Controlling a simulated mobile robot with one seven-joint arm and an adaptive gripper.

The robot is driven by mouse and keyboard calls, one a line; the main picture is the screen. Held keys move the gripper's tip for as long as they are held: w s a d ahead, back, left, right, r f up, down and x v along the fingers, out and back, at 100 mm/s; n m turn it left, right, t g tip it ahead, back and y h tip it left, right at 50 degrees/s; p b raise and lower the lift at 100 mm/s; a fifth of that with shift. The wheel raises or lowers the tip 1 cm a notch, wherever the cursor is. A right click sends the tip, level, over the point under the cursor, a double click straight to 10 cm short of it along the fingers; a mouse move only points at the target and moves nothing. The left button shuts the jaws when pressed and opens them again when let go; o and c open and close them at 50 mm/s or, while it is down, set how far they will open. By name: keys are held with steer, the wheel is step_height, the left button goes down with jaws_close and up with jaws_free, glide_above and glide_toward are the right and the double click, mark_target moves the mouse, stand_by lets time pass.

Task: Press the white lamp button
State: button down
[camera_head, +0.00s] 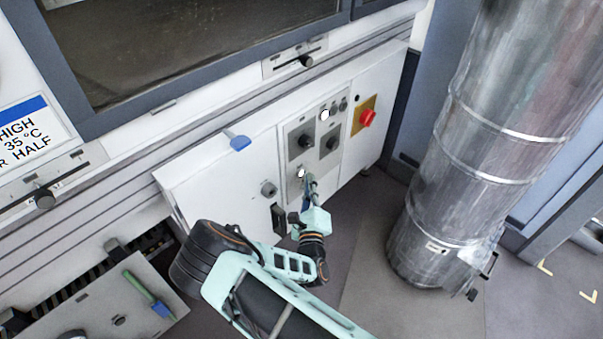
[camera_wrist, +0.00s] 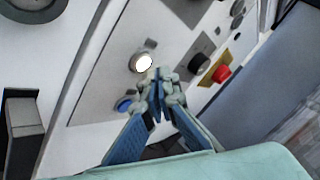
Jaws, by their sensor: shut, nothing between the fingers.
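A round button with a bright white face (camera_head: 301,173) sits low on the grey control plate, below two dark knobs. It also shows bright in the wrist view (camera_wrist: 142,62), just left of the fingertips. My gripper (camera_head: 309,180) is shut and empty, its fingers pointing at the panel close to the lower right of this button. In the wrist view, the closed fingertips (camera_wrist: 158,74) are beside the button, and I cannot tell whether they touch it. A second white round lamp (camera_head: 325,114) is at the top of the panel beside small dark buttons.
A red knob (camera_head: 367,117) on a yellow plate is to the right. A blue button (camera_wrist: 123,104) lies near the fingers. A black handle (camera_head: 279,219) and a grey round fitting (camera_head: 268,188) are left of my gripper. A large metal duct (camera_head: 460,150) stands at right.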

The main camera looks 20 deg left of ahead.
steer(key=shift+a, duration=0.1)
stand_by(0.7)
steer(key=shift+w+a, duration=0.15)
steer(key=shift+a, duration=0.15)
steer(key=shift+w+a, duration=0.2)
steer(key=shift+a, duration=0.15)
stand_by(0.7)
steer(key=shift+s+d+p, duration=0.35)
steer(key=shift+d+p, duration=0.2)
steer(key=shift+d, duration=0.2)
steer(key=d, duration=0.1)
steer(key=s+d+p, duration=0.1)
steer(key=d, duration=0.1)
steer(key=s+d+p, duration=0.1)
steer(key=shift+d, duration=0.3)
stand_by(0.3)
